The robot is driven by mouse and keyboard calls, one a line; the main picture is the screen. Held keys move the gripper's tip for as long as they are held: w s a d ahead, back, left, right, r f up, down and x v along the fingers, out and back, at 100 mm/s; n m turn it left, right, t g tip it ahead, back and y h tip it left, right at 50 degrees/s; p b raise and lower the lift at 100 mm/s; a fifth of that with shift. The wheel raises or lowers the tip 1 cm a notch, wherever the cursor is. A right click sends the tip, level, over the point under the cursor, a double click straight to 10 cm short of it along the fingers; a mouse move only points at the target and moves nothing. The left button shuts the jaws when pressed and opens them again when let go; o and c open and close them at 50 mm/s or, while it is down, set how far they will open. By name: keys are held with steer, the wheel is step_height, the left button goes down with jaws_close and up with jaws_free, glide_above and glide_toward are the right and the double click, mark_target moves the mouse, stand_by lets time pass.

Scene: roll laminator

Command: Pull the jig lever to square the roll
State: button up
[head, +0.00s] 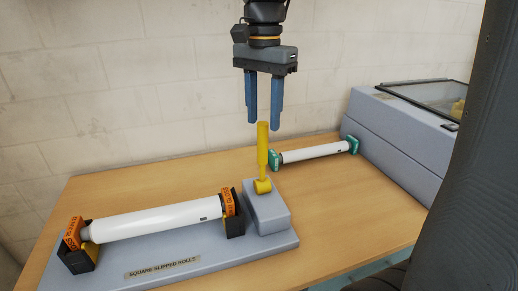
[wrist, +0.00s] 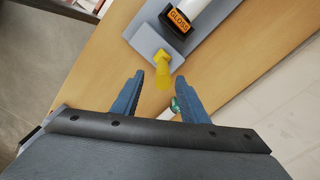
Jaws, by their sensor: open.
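The yellow jig lever (head: 262,150) stands upright on a grey block (head: 268,212) at the right end of the jig. In the wrist view the lever (wrist: 162,78) shows just ahead of and between the fingertips. A white roll (head: 155,220) lies across the grey jig base (head: 215,258), its ends in dark holders with orange labels. My gripper (head: 264,128) is open and empty, pointing down, with its blue fingertips around the height of the lever's top. I cannot tell whether the fingers touch the lever. My gripper (wrist: 158,88) also shows in the wrist view.
A second white roll (head: 312,152) with green end pieces lies on the wooden table (head: 350,220) behind the lever. A grey machine (head: 395,140) with a clear lid stands at the right. A tiled wall closes the back.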

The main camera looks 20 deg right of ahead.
mark_target(262, 146)
steer(key=shift+w+f+b, duration=0.45)
steer(key=shift+f+b, duration=0.1)
steer(key=shift+f, duration=0.15)
steer(key=shift+f+p, duration=0.85)
steer(key=shift+f, duration=3.05)
steer(key=shift+c, duration=0.2)
jaws_close()
